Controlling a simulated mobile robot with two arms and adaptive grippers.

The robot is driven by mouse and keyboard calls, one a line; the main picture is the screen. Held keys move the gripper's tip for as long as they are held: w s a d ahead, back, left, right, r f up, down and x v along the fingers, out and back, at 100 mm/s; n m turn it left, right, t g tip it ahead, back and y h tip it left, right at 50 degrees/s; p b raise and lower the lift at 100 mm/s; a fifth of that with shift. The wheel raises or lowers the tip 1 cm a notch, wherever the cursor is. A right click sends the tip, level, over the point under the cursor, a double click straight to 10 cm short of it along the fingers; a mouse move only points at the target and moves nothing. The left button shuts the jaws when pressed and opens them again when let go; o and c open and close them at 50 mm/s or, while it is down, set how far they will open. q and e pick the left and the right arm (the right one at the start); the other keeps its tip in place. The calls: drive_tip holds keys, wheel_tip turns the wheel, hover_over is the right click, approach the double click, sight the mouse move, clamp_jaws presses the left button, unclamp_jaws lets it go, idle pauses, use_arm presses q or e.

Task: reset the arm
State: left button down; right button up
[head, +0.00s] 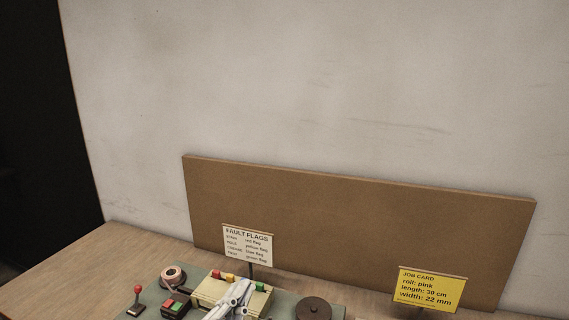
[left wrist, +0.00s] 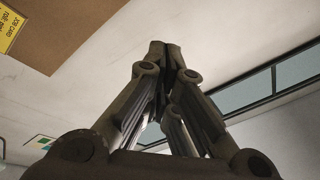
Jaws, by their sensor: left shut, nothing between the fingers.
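My left gripper (head: 239,287) shows at the bottom edge of the head view, in front of the cream box of the bench machine. Its grey fingers are together. In the left wrist view the dark fingers of the left gripper (left wrist: 172,50) meet at their tips, with nothing between them. Behind them are wall and windows. The left arm behind the gripper is cut off by the frame in the head view. My right gripper is in neither view.
A green machine base (head: 280,304) carries a cream box (head: 207,291) with coloured flags, a tape roll (head: 173,276), a red-knobbed lever (head: 137,291), a red-and-green switch (head: 174,306) and a dark disc (head: 313,309). Behind stand a fault-flags sign (head: 248,245), a yellow job card (head: 430,289) and a brown board (head: 350,220).

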use_arm(q)
drive_tip(key=s+a+f+n+g+y, duration=0.35)
drive_tip(key=a+f+n, duration=0.2)
drive_tip(key=f, duration=0.25)
drive_tip(key=s+a+f+n+g+y, duration=0.35)
drive_tip(key=a+f+y, duration=0.2)
drive_tip(key=f, duration=0.35)
drive_tip(key=s+a+f+n+g+h, duration=0.1)
drive_tip(key=s+f+g, duration=0.45)
drive_tip(key=s, duration=0.35)
drive_tip(key=s+f+n+g+h, duration=0.1)
drive_tip(key=s+f+n+g, duration=0.1)
drive_tip(key=s+f+g, duration=0.5)
drive_tip(key=s+f+t+b, duration=0.1)
drive_tip(key=s+f, duration=0.1)
drive_tip(key=f, duration=1.2)
drive_tip(key=s+f+t+b, duration=0.1)
drive_tip(key=s+f, duration=0.1)
drive_tip(key=f, duration=1.2)
drive_tip(key=s+a+f+g+b, duration=0.1)
drive_tip(key=s+a+f, duration=0.2)
drive_tip(key=s+f, duration=1.2)
drive_tip(key=shift+s+f+m+y, duration=0.3)
drive_tip(key=shift+s+f, duration=0.1)
drive_tip(key=shift+s, duration=0.1)
